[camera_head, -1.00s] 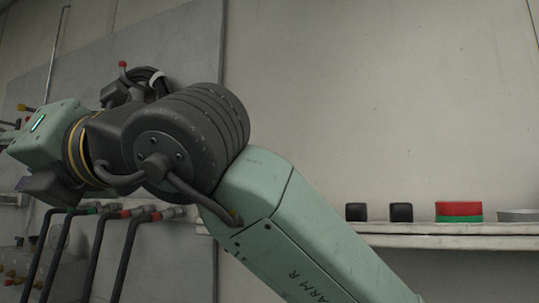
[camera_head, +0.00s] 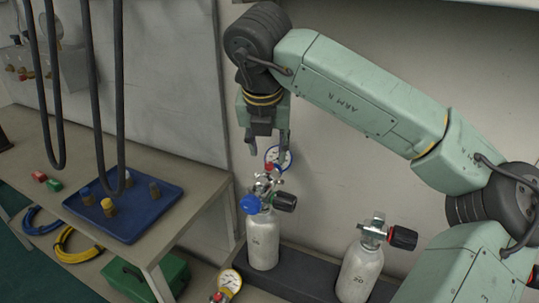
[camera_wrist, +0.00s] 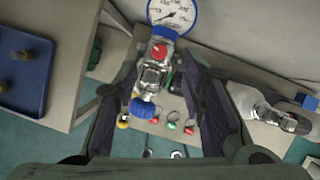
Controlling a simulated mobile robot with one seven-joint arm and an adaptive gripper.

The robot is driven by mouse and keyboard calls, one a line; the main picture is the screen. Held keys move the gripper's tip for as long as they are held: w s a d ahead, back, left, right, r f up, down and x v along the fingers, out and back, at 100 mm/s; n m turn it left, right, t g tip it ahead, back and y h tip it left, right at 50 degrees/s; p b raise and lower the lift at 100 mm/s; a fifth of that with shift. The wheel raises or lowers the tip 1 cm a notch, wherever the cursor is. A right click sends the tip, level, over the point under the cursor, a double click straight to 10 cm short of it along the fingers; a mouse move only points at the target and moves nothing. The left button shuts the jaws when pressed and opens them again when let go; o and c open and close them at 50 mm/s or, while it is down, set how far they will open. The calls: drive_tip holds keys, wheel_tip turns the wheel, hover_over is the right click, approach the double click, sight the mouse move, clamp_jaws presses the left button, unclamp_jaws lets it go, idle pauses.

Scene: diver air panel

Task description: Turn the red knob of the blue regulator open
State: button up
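The blue regulator is the one with the blue-rimmed gauge (camera_head: 279,157), on top of a white cylinder (camera_head: 263,242); the gauge also shows at the top of the wrist view (camera_wrist: 172,15). Its red knob (camera_wrist: 158,51) sits just below the gauge in the wrist view and is small in the head view (camera_head: 269,168). A blue knob (camera_wrist: 143,107) is on the same fitting, also visible in the head view (camera_head: 250,204). My gripper (camera_head: 267,147) points down just above the regulator. Its fingers are spread and empty in the wrist view (camera_wrist: 166,75), with the regulator between them.
A second cylinder (camera_head: 361,269) with a black-and-red knob stands to the right. A yellow-rimmed gauge (camera_head: 230,281) is at the bottom. A bench with a blue tray (camera_head: 150,226) and hanging black hoses (camera_head: 92,100) are to the left. The wall is close behind.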

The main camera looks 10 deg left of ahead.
sight(269, 164)
drive_tip(key=shift+p+x, duration=0.6)
drive_tip(key=shift+x, duration=2.15)
drive_tip(key=shift+c, duration=0.3)
clamp_jaws()
